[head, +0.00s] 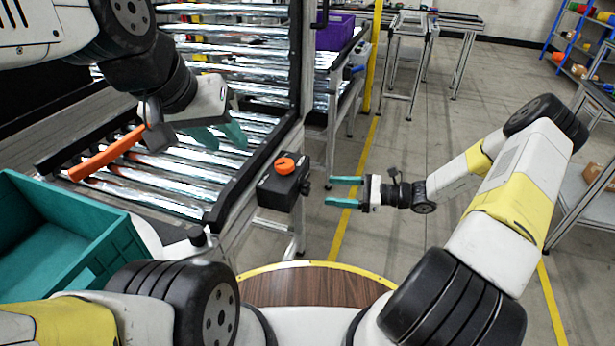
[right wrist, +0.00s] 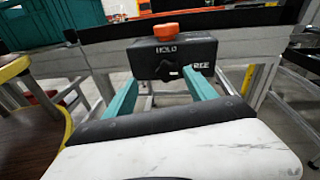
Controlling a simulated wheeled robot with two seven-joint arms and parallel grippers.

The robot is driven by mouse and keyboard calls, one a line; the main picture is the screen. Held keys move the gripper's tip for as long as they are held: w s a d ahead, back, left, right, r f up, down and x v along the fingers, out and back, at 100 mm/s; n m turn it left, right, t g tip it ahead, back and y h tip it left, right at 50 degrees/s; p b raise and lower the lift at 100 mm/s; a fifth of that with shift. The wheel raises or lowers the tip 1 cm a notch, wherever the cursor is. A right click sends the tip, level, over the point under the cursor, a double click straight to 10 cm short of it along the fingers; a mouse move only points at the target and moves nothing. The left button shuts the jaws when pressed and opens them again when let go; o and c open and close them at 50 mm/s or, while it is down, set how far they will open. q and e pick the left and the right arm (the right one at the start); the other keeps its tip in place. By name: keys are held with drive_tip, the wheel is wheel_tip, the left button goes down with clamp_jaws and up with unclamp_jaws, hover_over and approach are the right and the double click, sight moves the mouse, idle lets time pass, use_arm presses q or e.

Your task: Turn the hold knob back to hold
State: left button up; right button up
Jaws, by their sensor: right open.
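A black control box (head: 278,191) with an orange round button (head: 285,165) on top is fixed at the conveyor's near corner. The right wrist view shows its face with the words HOLD above and FREE at the right. The small black hold knob (right wrist: 168,70) sits between them; I cannot clearly tell where it points. My right gripper (head: 344,191) is open and empty, right of the box and apart from it, fingers towards the knob face. In the right wrist view its fingers (right wrist: 160,80) frame the knob from either side. My left gripper (head: 219,136) is open and empty above the rollers.
The roller conveyor (head: 170,205) with an orange bar (head: 105,155) lies under my left gripper. A teal crate (head: 118,245) stands at the left. A purple crate (head: 335,33) sits farther back. The floor right of the box is open.

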sight(309, 189)
drive_tip(key=w+a, duration=0.1)
drive_tip(key=a, duration=0.1)
drive_tip(key=w+a+f+m+t, duration=0.1)
drive_tip(key=a, duration=0.2)
drive_tip(key=w+a+f+m+t, duration=0.1)
drive_tip(key=a, duration=0.1)
drive_tip(key=shift+a+f+y, duration=0.15)
drive_tip(key=shift+a+y, duration=0.05)
drive_tip(key=shift+y, duration=0.2)
drive_tip(key=c, duration=1.4)
